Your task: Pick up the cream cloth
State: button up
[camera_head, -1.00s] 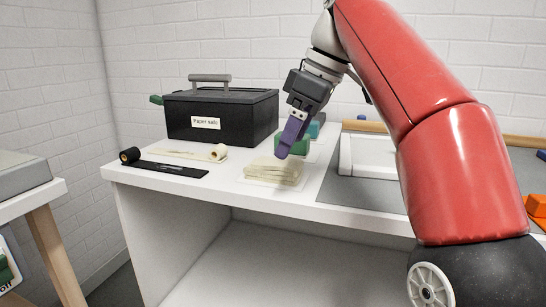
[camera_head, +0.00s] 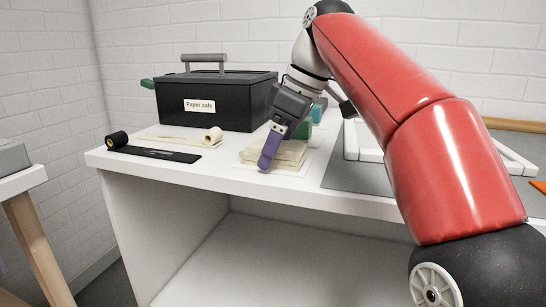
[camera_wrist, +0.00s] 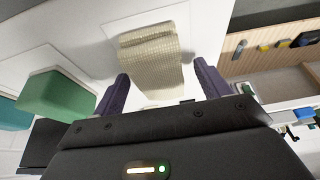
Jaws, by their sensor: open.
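The cream cloth (camera_head: 285,152) lies folded in a stack on a thin white sheet near the front edge of the white bench. My gripper (camera_head: 266,160) points down at the cloth's left front side and hides part of it. In the wrist view the cloth (camera_wrist: 150,55) lies ahead between the two purple fingers of my gripper (camera_wrist: 162,90). The fingers are apart, with nothing held between them. I cannot tell whether a finger touches the cloth.
Behind the cloth stands a green block (camera_wrist: 57,95), with a teal one (camera_wrist: 12,113) beside it. A black paper safe (camera_head: 215,100) stands at the back left. A white frame (camera_head: 350,140) lies right.

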jog(key=c, duration=1.3)
jog(key=shift+r, duration=0.15)
notch_tip(320, 180, up, 8)
jog(key=p, duration=0.5)
jog(key=shift+r, duration=0.9)
